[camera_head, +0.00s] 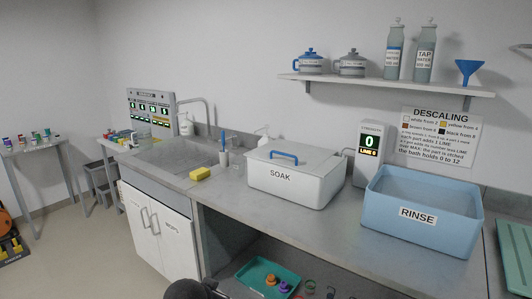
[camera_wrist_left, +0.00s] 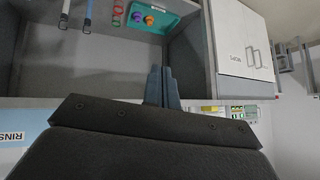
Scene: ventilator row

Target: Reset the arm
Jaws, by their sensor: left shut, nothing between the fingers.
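My left gripper (camera_wrist_left: 161,88) shows in the left wrist view with its two fingers together, shut and empty. It is in front of the open shelf under the counter and touches nothing that I can see. In the head view only a dark rounded part of my left arm shows at the bottom edge, and the fingers are out of frame. My right gripper is in neither view.
A teal tray (camera_head: 250,285) with orange and purple parts lies on the under-shelf.

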